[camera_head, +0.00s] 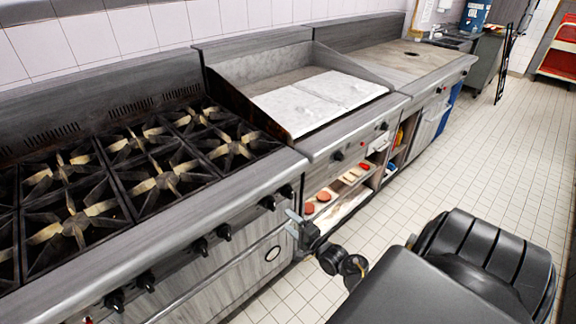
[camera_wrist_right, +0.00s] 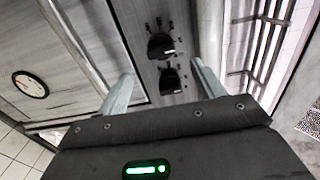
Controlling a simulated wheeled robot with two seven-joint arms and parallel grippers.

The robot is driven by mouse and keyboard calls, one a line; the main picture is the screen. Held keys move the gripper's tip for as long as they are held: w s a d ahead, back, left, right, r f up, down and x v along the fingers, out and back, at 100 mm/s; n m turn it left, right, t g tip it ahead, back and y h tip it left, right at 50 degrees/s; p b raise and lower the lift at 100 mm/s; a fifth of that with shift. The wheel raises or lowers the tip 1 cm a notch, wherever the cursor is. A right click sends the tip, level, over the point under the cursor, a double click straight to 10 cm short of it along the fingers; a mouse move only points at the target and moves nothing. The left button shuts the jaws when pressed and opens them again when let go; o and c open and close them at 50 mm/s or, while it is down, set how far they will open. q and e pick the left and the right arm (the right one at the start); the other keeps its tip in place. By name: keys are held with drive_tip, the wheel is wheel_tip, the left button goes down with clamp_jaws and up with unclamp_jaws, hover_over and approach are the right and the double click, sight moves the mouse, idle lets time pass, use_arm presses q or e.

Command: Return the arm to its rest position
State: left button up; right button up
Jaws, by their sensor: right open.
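My right gripper (camera_head: 293,224) is at the lower middle of the head view, in front of the stove's front face near its right end. In the right wrist view its two pale fingers stand apart with nothing between them (camera_wrist_right: 161,75). Black knobs on a grey panel show behind the gap between the fingers. My right arm comes in from the lower right of the head view. My left gripper is not in view.
The stove (camera_head: 160,258) with several black burner grates runs along the left. A griddle (camera_head: 320,95) with pale plates stands beside it. Under it, a shelf (camera_head: 345,190) holds reddish round items. A blue container (camera_head: 474,14) sits far back. The tiled floor (camera_head: 485,165) at right is clear.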

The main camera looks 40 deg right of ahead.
idle(0.5)
drive_tip(key=s+a+f+n+g, duration=0.3)
drive_tip(key=s+f+n, duration=0.15)
drive_tip(key=f, duration=0.45)
drive_tip(key=s+a+f+n+g, duration=0.3)
drive_tip(key=s+f+n, duration=0.15)
drive_tip(key=f, duration=0.45)
drive_tip(key=s+a+f+n+g, duration=0.3)
drive_tip(key=s+f+n+g, duration=0.15)
drive_tip(key=f, duration=0.45)
drive_tip(key=s+a+f+n+g, duration=0.2)
drive_tip(key=s+a+f, duration=0.1)
drive_tip(key=s, duration=0.7)
drive_tip(key=s+a+f+n+g, duration=0.2)
drive_tip(key=s+f+n, duration=0.1)
drive_tip(key=s, duration=0.7)
drive_tip(key=s+a+f+n+g, duration=0.2)
drive_tip(key=s+a+f, duration=0.1)
drive_tip(key=s, duration=0.6)
drive_tip(key=shift+s+a+f, duration=0.3)
drive_tip(key=shift+s+f, duration=0.1)
drive_tip(key=shift+f, duration=0.5)
drive_tip(key=shift+g, duration=0.25)
